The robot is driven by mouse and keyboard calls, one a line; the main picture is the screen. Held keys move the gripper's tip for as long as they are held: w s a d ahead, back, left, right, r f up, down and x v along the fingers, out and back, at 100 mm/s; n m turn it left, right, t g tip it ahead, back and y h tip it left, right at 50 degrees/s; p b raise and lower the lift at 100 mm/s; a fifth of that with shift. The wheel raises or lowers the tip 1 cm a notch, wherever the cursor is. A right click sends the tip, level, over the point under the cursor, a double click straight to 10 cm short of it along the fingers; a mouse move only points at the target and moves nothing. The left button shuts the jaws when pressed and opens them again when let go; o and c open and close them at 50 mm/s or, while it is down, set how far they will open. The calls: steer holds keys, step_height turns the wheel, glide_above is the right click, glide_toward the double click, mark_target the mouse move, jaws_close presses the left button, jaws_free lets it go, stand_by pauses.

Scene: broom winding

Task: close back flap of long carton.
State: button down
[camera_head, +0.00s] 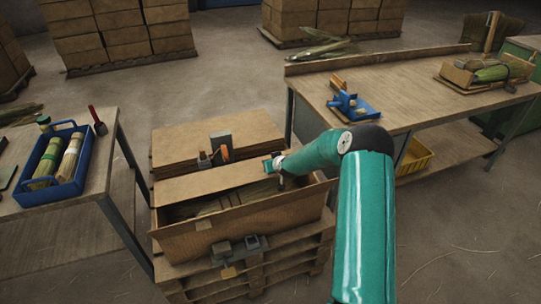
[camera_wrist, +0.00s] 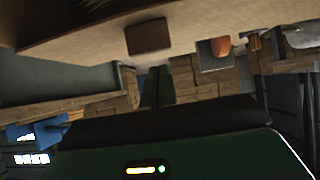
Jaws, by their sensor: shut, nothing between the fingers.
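The long carton (camera_head: 240,232) sits open-topped on a wooden pallet, with straw-coloured broom material partly visible inside. Its back flap (camera_head: 205,184) is a long brown strip along the far side, leaning over the back of the opening; the front of the opening is uncovered. My gripper (camera_head: 279,175) is at the right end of the flap, close to its edge; I cannot tell whether it touches. In the wrist view the shut, empty fingers (camera_wrist: 157,86) point toward a broad cardboard panel (camera_wrist: 85,36) with a dark square patch, apparently the flap.
Flat cardboard (camera_head: 225,139) with small tools lies behind the carton. A metal clip-like tool (camera_head: 240,247) hangs at the carton's front. A table with a blue tray (camera_head: 72,185) stands left, a workbench (camera_head: 400,88) right. Floor is clear at front right.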

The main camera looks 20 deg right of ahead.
steer(key=shift+s+f, duration=0.45)
steer(key=shift+f, duration=0.35)
steer(key=shift+s+f, duration=0.45)
steer(key=shift+f, duration=0.3)
steer(key=shift+r, duration=0.1)
steer(key=s+a+r, duration=0.3)
steer(key=s+r, duration=0.9)
steer(key=r, duration=0.2)
steer(key=shift+s+r, duration=0.25)
steer(key=shift+s, duration=0.1)
